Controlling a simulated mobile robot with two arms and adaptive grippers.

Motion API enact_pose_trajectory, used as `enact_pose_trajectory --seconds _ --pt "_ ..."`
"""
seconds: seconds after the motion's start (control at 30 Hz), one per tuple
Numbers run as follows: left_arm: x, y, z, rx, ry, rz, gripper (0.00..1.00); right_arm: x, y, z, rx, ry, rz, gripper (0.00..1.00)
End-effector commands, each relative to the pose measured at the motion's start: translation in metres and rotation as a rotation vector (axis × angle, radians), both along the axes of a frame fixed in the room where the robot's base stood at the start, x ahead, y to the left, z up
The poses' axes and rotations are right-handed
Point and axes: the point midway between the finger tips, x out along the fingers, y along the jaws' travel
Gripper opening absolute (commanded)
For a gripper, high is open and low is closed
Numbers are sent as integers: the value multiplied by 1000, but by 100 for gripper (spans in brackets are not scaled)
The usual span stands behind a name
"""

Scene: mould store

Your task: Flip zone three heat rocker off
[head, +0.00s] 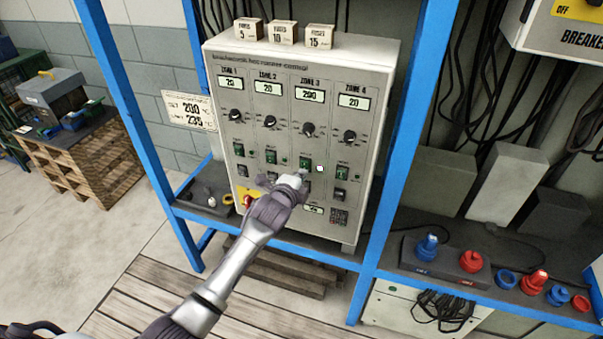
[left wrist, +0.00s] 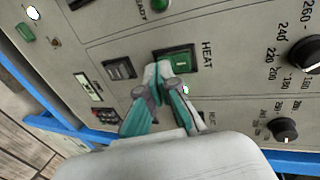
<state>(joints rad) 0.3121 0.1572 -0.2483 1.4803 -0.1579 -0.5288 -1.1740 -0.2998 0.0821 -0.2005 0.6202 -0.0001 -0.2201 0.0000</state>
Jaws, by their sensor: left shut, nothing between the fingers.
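The grey control cabinet (head: 262,62) has columns marked zone 1 to zone 4, each with a display, a dial and rockers. The zone 3 heat rocker (head: 306,165) is a green switch below the zone 3 dial (head: 308,129). My left gripper (head: 301,180) is shut and empty, its tips just below that rocker. In the left wrist view the green rocker (left wrist: 178,61) sits beside the word HEAT. The left fingertips (left wrist: 160,70) overlap its lower left edge; I cannot tell whether they touch. My right gripper is not in view.
Zone 3's display (head: 310,95) reads 200; the zone 4 display (head: 354,102) reads 20. Fuse boxes (head: 283,32) stand on the cabinet. A red knob on yellow (head: 247,199) is left of my wrist. Blue rack posts (head: 405,150) flank the cabinet. Plugs (head: 471,261) lie on the right shelf.

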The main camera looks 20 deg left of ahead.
Motion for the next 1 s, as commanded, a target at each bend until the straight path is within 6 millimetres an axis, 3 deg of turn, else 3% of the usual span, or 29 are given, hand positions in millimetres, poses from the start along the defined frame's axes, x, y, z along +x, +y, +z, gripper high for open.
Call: enact_pose_trajectory --seconds 0.47,0.63,0.7,1.0 --pt "5 -1 -2 -1 -2 -1 0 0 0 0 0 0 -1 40" --pt "9 0 -12 -2 -50 1 0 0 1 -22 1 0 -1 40" --pt "9 0 -4 -2 -55 1 0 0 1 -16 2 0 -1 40" --pt "9 1 -3 -1 -53 1 0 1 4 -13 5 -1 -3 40"
